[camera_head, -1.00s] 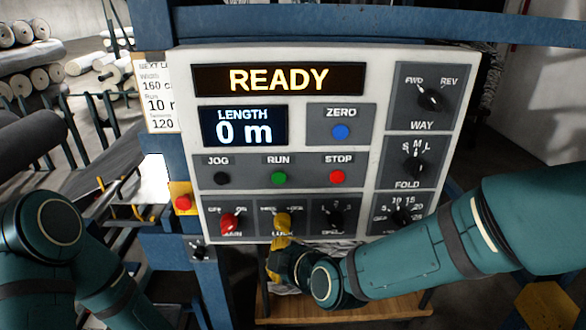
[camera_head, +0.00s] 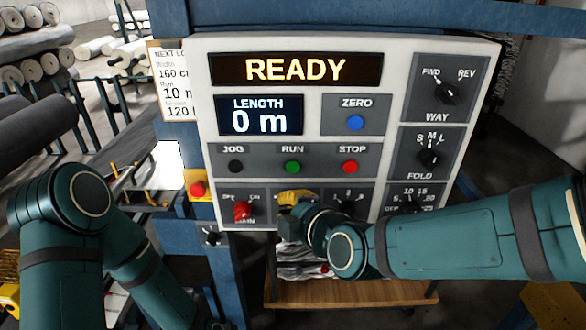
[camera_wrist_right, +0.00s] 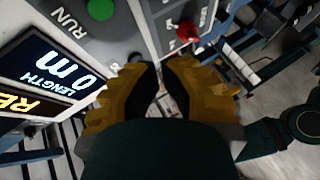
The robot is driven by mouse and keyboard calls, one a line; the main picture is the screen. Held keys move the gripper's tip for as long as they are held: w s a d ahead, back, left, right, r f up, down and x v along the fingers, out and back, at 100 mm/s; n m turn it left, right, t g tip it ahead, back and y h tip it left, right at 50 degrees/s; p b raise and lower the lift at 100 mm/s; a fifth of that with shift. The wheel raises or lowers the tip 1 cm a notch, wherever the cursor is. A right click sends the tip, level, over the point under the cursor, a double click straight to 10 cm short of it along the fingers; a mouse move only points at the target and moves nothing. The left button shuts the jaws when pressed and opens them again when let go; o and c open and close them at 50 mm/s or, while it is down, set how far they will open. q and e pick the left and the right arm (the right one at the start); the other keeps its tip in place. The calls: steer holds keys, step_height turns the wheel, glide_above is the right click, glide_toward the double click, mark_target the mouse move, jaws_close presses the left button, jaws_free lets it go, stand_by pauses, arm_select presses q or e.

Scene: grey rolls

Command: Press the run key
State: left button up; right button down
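The run key is a round green button (camera_head: 292,167) under the label RUN, between the black JOG button (camera_head: 235,167) and the red STOP button (camera_head: 351,167). It also shows at the top of the right wrist view (camera_wrist_right: 101,9). My right gripper (camera_head: 294,196) is just below the run key, in front of the bottom row of knobs, and hides the middle one. In the right wrist view its yellow fingers (camera_wrist_right: 160,72) stand apart with a narrow empty gap. Contact with the panel cannot be told. My left arm is at lower left; its gripper is out of view.
The display (camera_head: 296,69) reads READY and the length screen (camera_head: 259,115) 0 m. A blue ZERO button (camera_head: 355,122) is above STOP. A red knob (camera_head: 242,210) is left of my right gripper; a red button on yellow (camera_head: 197,188) is beside the panel.

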steer(key=b, duration=0.2)
glide_toward(281, 176)
steer(key=shift+s+a+f+x, duration=0.1)
steer(key=shift+x, duration=0.7)
steer(key=shift+s+a+f+x, duration=0.1)
steer(key=shift+x, duration=0.7)
steer(key=shift+s+a+x, duration=0.1)
steer(key=shift+x, duration=0.7)
steer(key=shift+w, duration=0.4)
steer(key=shift+w, duration=0.4)
steer(key=shift+s, duration=0.1)
stand_by(0.3)
steer(key=shift+s, duration=0.7)
